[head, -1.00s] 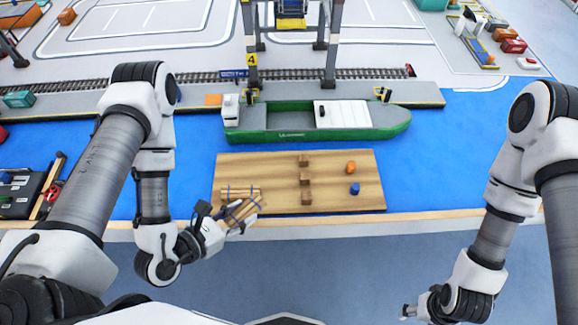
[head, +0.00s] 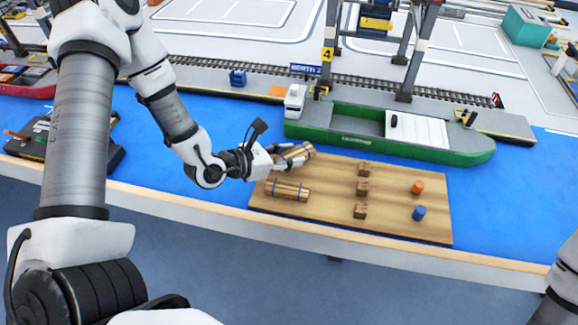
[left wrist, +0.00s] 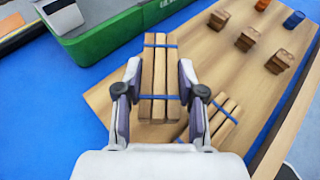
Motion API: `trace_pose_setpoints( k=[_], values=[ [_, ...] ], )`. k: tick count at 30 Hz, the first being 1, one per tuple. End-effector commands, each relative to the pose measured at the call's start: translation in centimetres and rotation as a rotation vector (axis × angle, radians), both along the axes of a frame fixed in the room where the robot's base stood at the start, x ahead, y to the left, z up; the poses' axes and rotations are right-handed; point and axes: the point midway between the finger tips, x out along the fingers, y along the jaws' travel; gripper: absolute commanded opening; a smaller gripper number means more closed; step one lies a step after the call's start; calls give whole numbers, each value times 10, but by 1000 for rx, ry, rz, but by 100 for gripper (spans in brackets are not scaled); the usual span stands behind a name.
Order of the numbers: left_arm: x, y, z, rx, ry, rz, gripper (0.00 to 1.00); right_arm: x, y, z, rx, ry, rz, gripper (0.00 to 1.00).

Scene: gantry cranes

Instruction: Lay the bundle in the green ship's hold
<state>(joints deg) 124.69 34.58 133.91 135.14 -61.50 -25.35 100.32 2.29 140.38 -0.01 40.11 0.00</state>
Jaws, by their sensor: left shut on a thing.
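The green ship (head: 390,148) lies afloat at the quay beyond the wooden board. Its hold (head: 357,120) shows as a grey opening, with a white cover (head: 417,128) to its right. My left gripper (head: 284,161) is shut on a bundle of brown sticks (head: 298,151), above the board's far left corner and short of the ship. In the left wrist view this bundle (left wrist: 159,75), tied with blue bands, sits between both fingers. A second bundle (head: 287,190) lies on the board nearer me; it also shows in the left wrist view (left wrist: 226,118). My right gripper is out of view.
The wooden board (head: 325,205) also carries brown blocks (head: 361,190), an orange cylinder (head: 417,187) and a blue cylinder (head: 418,213). A crane (head: 409,60) stands on the quay behind the ship. A dark platform (head: 65,140) lies at left.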

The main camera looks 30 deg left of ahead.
Motion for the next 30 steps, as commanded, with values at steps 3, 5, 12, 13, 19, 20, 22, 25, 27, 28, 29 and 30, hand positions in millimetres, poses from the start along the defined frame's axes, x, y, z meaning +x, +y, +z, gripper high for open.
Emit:
trace_pose_setpoints(
  k=[3, 5, 12, 13, 19, 20, 22, 25, 27, 28, 29, 30],
  values=[
    [-1, 0, -24, 2, 7, -1, 4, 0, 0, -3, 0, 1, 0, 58],
    [-1, 0, -30, 1, 4, -1, 4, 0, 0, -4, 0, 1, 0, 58],
    [-1, 0, -31, 0, 1, 0, 4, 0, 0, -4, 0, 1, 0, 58],
    [-1, 0, -32, 0, 1, 0, 4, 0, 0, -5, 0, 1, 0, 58],
    [-1, 0, -33, -1, 2, -1, 49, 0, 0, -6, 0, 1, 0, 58],
    [-1, 0, -33, 0, 2, -1, 49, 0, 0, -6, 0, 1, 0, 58],
    [-1, 0, -33, 0, 2, -1, 49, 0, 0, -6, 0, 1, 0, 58],
    [-1, 0, -33, 0, 2, -1, 49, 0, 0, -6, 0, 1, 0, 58],
    [-1, 0, -30, -1, 2, -1, 49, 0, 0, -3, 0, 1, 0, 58],
    [-1, 0, -27, -1, 2, -1, 49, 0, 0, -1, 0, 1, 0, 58],
    [-2, 1, -28, -2, 2, 2, 49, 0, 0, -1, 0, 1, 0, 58],
    [-5, 3, -26, -2, 2, 3, 49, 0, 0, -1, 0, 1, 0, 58]
  ],
)
